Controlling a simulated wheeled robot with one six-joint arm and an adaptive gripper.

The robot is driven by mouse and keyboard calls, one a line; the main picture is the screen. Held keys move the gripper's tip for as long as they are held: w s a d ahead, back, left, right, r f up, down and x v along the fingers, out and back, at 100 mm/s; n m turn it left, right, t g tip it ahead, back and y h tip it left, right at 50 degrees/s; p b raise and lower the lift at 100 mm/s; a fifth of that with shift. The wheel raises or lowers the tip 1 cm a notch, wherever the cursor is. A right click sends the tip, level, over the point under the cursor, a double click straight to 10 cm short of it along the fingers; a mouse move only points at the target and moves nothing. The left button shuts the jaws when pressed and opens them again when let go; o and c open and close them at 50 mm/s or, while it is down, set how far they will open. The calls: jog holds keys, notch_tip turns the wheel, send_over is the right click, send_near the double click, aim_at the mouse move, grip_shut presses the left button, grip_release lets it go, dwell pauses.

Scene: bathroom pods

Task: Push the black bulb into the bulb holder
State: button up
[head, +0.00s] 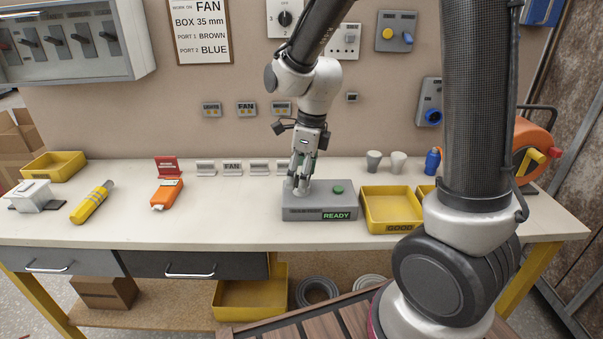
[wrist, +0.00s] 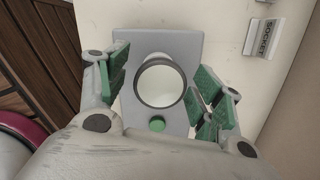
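A grey test box (head: 322,206) with a green button (head: 338,189) and a lit "READY" label stands on the bench. My gripper (head: 303,172) is pointed down over its left part. In the wrist view, a round piece with a pale face and dark rim (wrist: 160,84) sits between my fingers, over the grey box (wrist: 187,45). It may be the bulb; no plainly black bulb shows, and the holder under it is hidden. My gripper (wrist: 159,92) is open, its green pads on either side of the round piece, with a visible gap at the left.
A yellow bin (head: 391,226) marked "GOOD" is close to the box's right. An orange device (head: 167,192) and a yellow tool (head: 91,203) lie left.

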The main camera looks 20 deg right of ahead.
notch_tip(320, 180, up, 12)
jog(key=s+d, duration=0.1)
jog(key=shift+d, duration=0.25)
jog(key=shift+f, duration=0.1)
dwell(0.4)
